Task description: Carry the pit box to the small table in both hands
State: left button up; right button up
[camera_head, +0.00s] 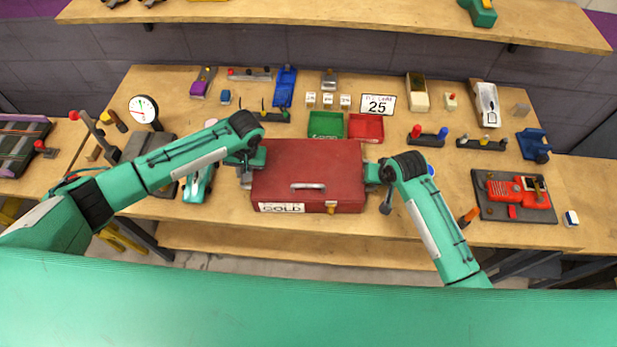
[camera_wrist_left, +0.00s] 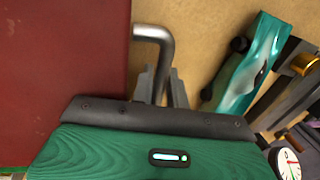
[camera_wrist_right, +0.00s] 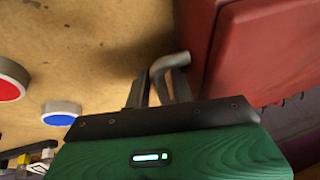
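The pit box (camera_head: 307,160) is a closed dark red case with a grey lid handle and a "GOLD" label, level near the bench's front edge. I cannot tell whether it touches the bench top. My left gripper (camera_head: 246,172) is at its left side; the left wrist view shows the fingers (camera_wrist_left: 162,88) on either side of a bent grey side handle (camera_wrist_left: 152,33), seemingly shut on it. My right gripper (camera_head: 374,173) is at the right side; its fingers (camera_wrist_right: 158,92) likewise close about the other side handle (camera_wrist_right: 172,62). I cannot identify the small table for certain.
The wooden bench (camera_head: 225,215) holds a green tray (camera_head: 326,124), a red tray (camera_head: 366,128), a teal car (camera_head: 197,186) left of the box and a red car (camera_head: 518,192) at right. A lower surface with track (camera_head: 20,140) stands at far left. A shelf (camera_head: 340,12) runs behind.

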pick_arm(q)
grip_shut()
pick_arm(e)
grip_shut()
pick_arm(q)
jog(key=shift+w+r, duration=0.1)
jog(key=shift+r, duration=0.05)
pick_arm(e)
jog(key=shift+r, duration=0.1)
dwell(0.9)
